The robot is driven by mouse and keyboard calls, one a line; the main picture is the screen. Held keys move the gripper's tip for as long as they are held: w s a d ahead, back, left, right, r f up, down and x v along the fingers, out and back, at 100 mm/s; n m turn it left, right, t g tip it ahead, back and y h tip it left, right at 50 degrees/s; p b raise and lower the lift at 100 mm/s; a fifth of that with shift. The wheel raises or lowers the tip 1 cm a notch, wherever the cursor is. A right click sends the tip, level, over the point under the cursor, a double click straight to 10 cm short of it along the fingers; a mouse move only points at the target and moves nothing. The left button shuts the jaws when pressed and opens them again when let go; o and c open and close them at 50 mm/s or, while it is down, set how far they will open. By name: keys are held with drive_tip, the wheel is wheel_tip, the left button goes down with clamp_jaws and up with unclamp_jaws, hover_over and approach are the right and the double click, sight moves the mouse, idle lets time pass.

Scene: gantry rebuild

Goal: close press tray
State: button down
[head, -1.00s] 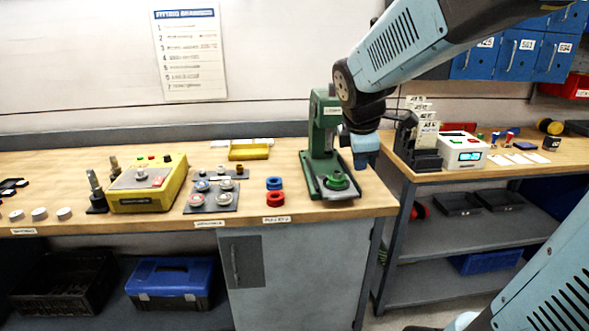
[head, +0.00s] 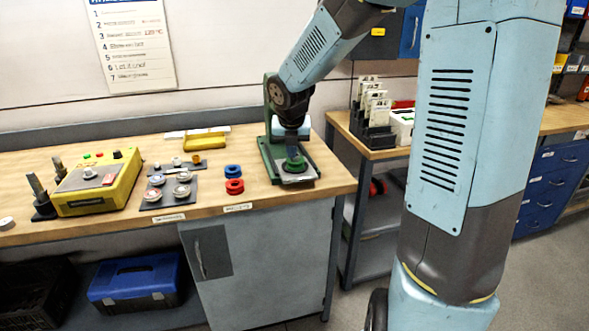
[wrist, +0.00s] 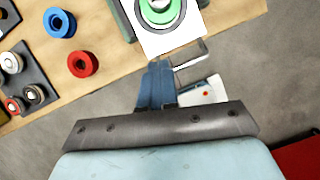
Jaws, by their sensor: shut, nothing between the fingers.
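The green press (head: 272,115) stands at the right end of the wooden bench, with my arm in front of its upper part. Its pale tray (head: 300,177) lies at its foot and carries a green round fixture (head: 295,163). In the wrist view the pale tray (wrist: 168,40) shows at the top, with a grey wire-like handle (wrist: 192,57) at its near edge, past the bench edge. My gripper (wrist: 157,66) is shut and empty, its blue fingertips close to the handle's left side; contact cannot be told. In the head view my gripper (head: 292,149) partly hides the press.
Red and blue rings (head: 233,179) sit left of the press. A yellow control box (head: 97,183) and a plate of round parts (head: 170,187) are farther left. A second bench (head: 372,150) with a card rack stands right, across a gap.

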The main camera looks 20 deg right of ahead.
sight(292, 176)
drive_tip(key=shift+x, duration=4.4)
